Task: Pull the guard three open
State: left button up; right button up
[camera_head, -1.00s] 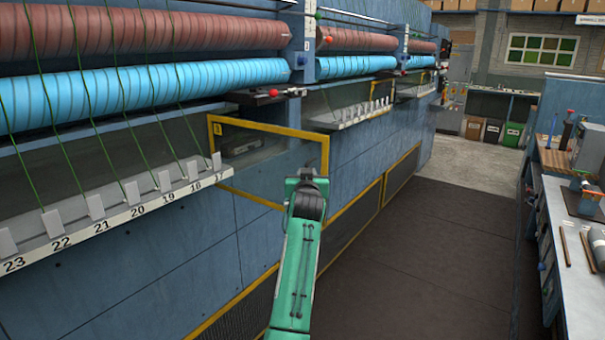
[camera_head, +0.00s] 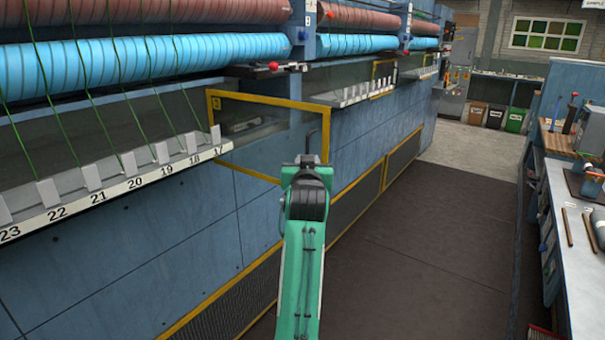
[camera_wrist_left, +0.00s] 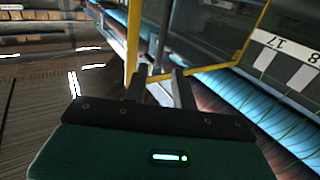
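A clear guard panel in a yellow frame (camera_head: 268,98) stands out from the blue machine in the head view. It has a small yellow tag (camera_head: 216,103) that I cannot read. My left gripper (camera_head: 310,157) is at the frame's right end, partly hidden by its own wrist. In the left wrist view the yellow frame (camera_wrist_left: 132,42) is close beyond the fingers. A thin grey bar (camera_wrist_left: 163,38), perhaps a handle, stands beside it. The two fingers of the left gripper (camera_wrist_left: 162,86) are apart with a gap between them; contact with the bar is unclear. My right gripper is out of view.
A numbered ledge (camera_head: 120,188) with white tabs and green yarns runs along the machine at left. Another yellow-framed guard (camera_head: 384,75) is farther down. The dark aisle floor (camera_head: 420,240) is clear. A workbench (camera_head: 580,245) with tools stands at right.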

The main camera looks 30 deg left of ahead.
pick_arm(q)
jog(key=v, duration=0.3)
jog(key=shift+s+b, duration=0.2)
jog(key=shift+b, duration=0.1)
